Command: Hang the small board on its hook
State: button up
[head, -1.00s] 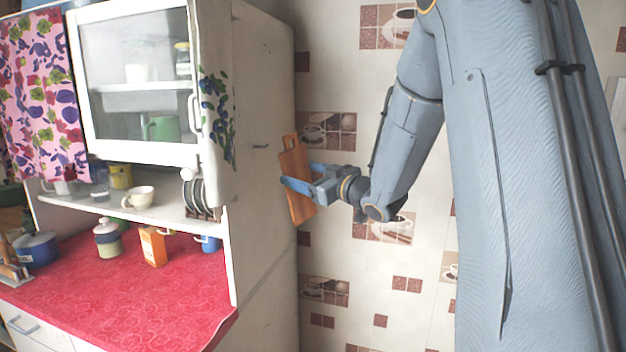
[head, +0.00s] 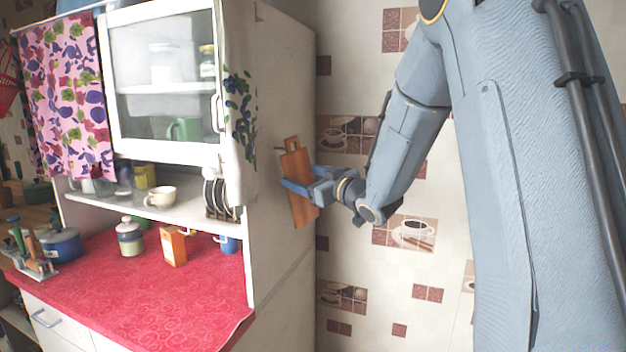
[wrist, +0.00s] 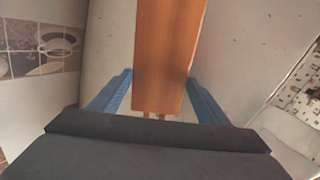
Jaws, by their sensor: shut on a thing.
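In the wrist view the board (wrist: 169,50) stands between the two blue fingers of my gripper (wrist: 158,97). The hook (head: 279,149) is a small dark peg on the cupboard's side, just left of the board's top. Part of it may be hidden behind the board, and I cannot tell whether they touch.
The white cupboard (head: 280,250) stands left of my arm. Its red counter (head: 130,290) holds a jar (head: 130,240), an orange box (head: 173,247) and a blue pot (head: 60,246). A tiled wall (head: 390,270) is behind. The space below the board is clear.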

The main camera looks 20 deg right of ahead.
aim_at(295, 179)
jog(key=shift+w+a, duration=0.4)
jog(key=shift+a, duration=0.2)
jog(key=shift+w+a+f+b, duration=0.4)
jog(key=shift+a+f+b, duration=0.1)
jog(key=shift+b, duration=0.15)
jog(key=o, duration=1.2)
jog(key=shift+o, duration=0.2)
jog(key=shift+s, duration=0.1)
